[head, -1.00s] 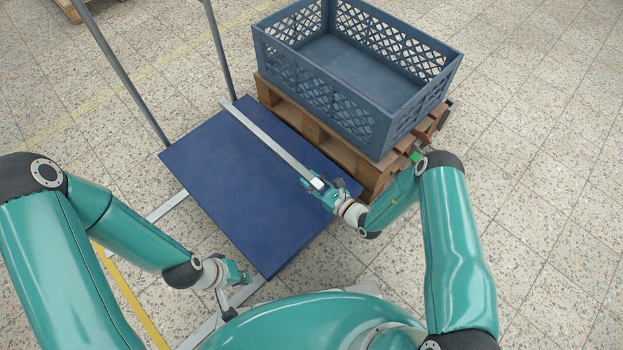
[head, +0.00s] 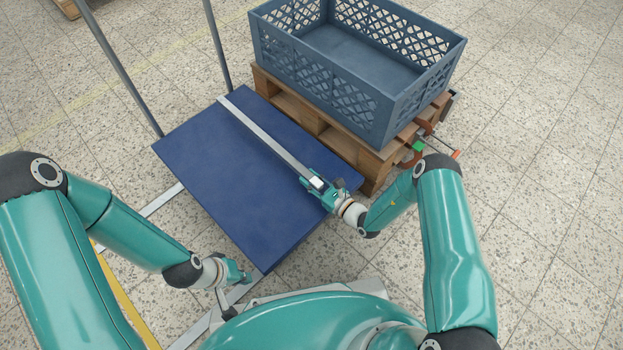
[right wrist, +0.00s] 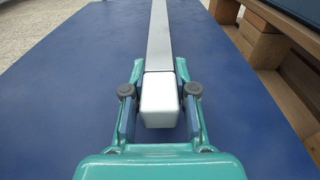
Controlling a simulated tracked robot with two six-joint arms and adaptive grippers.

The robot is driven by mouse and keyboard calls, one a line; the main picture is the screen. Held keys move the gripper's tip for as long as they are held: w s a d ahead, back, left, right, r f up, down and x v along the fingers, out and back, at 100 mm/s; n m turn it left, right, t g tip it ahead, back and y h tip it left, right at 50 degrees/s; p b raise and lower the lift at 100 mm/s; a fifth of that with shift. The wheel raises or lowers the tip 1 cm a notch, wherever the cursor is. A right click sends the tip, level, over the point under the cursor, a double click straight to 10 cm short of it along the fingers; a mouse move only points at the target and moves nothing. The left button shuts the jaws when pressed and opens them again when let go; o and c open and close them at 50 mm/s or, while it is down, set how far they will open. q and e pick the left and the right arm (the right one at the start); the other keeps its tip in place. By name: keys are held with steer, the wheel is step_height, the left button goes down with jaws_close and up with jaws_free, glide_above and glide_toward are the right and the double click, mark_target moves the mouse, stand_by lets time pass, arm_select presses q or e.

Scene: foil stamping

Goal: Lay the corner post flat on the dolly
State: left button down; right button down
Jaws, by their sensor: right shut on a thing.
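The corner post is a long grey bar (head: 262,132) with a white end block. It lies lengthwise over the right part of the blue dolly deck (head: 215,180), close to the deck surface; I cannot tell whether it touches along its length. My right gripper (head: 318,185) is shut on the post's near end. In the right wrist view the fingers (right wrist: 159,100) sit on both sides of the white end (right wrist: 158,97), and the post (right wrist: 160,40) runs straight away over the blue deck (right wrist: 70,75).
A blue-grey mesh crate (head: 375,95) stands on a wooden pallet (head: 315,125) right beside the dolly. The dolly's grey handle uprights (head: 120,70) rise at the far left edge. Speckled tiled floor is clear at right.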

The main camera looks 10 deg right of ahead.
step_height(320, 180, down, 2)
steer(key=shift+s+f+h, duration=0.1)
steer(key=shift+f+h, duration=0.1)
steer(key=shift+h, duration=0.1)
steer(key=c, duration=0.9)
jaws_free()
steer(key=shift+d, duration=0.1)
steer(key=shift+o, duration=0.3)
steer(key=shift+f, duration=0.2)
steer(key=shift+s+d, duration=0.25)
steer(key=shift+s, duration=0.15)
steer(key=r+v, duration=0.2)
steer(key=v, duration=0.9)
steer(key=shift+r, duration=0.25)
steer(key=shift+w, duration=0.15)
